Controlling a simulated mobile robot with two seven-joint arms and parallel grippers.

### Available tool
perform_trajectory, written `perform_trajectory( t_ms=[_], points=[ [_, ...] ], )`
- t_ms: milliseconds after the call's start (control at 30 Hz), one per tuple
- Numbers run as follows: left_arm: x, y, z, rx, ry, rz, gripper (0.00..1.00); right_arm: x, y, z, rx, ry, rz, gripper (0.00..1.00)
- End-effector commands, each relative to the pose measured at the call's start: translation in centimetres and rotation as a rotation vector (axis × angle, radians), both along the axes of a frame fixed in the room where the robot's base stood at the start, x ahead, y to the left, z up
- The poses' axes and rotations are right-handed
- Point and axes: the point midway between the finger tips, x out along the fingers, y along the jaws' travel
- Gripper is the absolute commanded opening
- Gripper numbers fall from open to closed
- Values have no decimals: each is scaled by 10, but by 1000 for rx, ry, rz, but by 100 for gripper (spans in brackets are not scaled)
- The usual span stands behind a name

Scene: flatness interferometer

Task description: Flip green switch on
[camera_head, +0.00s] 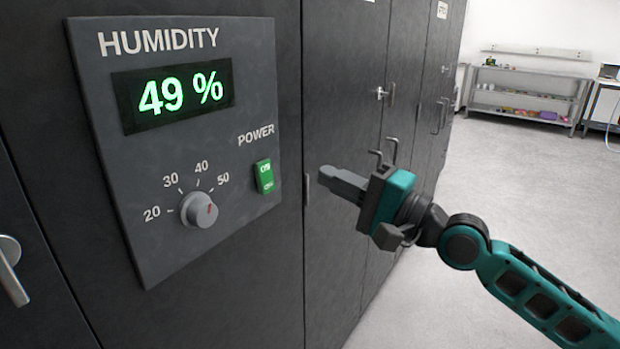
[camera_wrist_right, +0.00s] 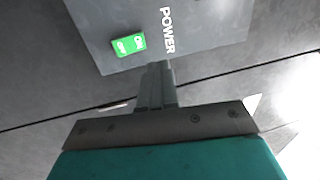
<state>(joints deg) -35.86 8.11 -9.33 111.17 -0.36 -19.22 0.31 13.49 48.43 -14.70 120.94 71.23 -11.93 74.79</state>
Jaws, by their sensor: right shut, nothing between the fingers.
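The green switch (camera_head: 264,177) sits under the word POWER on the right side of a grey humidity panel (camera_head: 120,230). The display (camera_head: 175,95) is lit and reads 49 %. My right gripper (camera_head: 325,174) is shut and empty, to the right of the switch and apart from it, with its fingers pointing left toward the panel. In the right wrist view the green switch (camera_wrist_right: 128,45) lies beyond and slightly left of the shut fingertips (camera_wrist_right: 158,66). I cannot tell which way the switch is tipped. My left gripper is not in view.
A grey dial (camera_head: 199,210) with marks from 20 to 50 is left of the switch. Dark cabinet doors (camera_head: 340,80) with handles continue to the right. A metal shelf (camera_head: 525,95) stands far back. The floor (camera_head: 510,180) at right is clear.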

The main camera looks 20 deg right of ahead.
Motion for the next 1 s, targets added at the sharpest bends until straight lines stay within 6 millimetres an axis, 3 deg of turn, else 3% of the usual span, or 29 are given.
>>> perform_trajectory(
  t_ms=[300,833,933,1000],
  points=[
    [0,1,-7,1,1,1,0,-21,-16,4,0,1,1,0],
    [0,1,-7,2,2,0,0,-22,-17,5,0,0,0,0],
    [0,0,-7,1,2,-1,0,-21,-17,-6,-29,-8,-16,0],
    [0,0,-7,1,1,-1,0,-19,-17,-29,-92,-23,-50,0]
  ],
)
